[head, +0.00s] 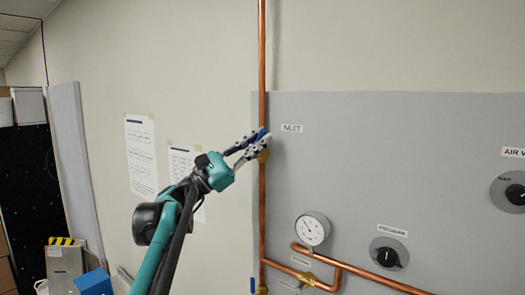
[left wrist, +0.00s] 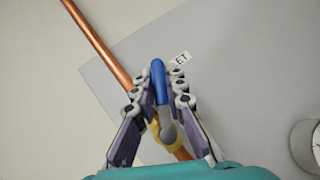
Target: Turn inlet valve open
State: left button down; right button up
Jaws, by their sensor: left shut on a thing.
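The inlet valve is a brass body (head: 263,155) on a vertical copper pipe (head: 262,60), beside the "INLET" label (head: 292,128). Its blue lever handle (left wrist: 159,82) is between the fingers of my left gripper (head: 254,143), which is shut on it. In the left wrist view the two fingers (left wrist: 160,88) flank the blue handle, and the metal root of the lever shows below it. My right gripper is not in view.
A second blue-handled valve (head: 253,286) is low on the pipe. Papers (head: 141,155) hang on the wall at left.

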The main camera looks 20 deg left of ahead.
pick_arm(q)
jog(key=n+t, duration=0.2)
jog(key=n+t+y, duration=0.1)
jog(key=n+t, duration=0.1)
jog(key=shift+w+a+n+y+b, duration=0.2)
jog(key=shift+a+n+y+b, duration=0.1)
jog(key=shift+a+b, duration=0.1)
jog(key=shift+w+a+r+n+t+y+b, duration=0.1)
jog(key=shift+a+n+t+y, duration=0.15)
jog(key=shift+n+t+y, duration=0.75)
jog(key=shift+w+a+r+n+t+y+b, duration=0.15)
jog(key=shift+n+t+y, duration=0.4)
jog(key=shift+n, duration=0.8)
jog(key=shift+a+f+n+t+y+b, duration=0.1)
jog(key=shift+a+n+t+y, duration=0.2)
jog(key=shift+n+t+y, duration=0.65)
jog(key=shift+n, duration=0.4)
jog(key=c, duration=1.6)
grip_release()
jog(key=shift+a, duration=0.15)
jog(key=shift+o, duration=0.2)
jog(key=shift+r, duration=0.1)
jog(key=v, duration=1.2)
jog(key=shift+w, duration=0.1)
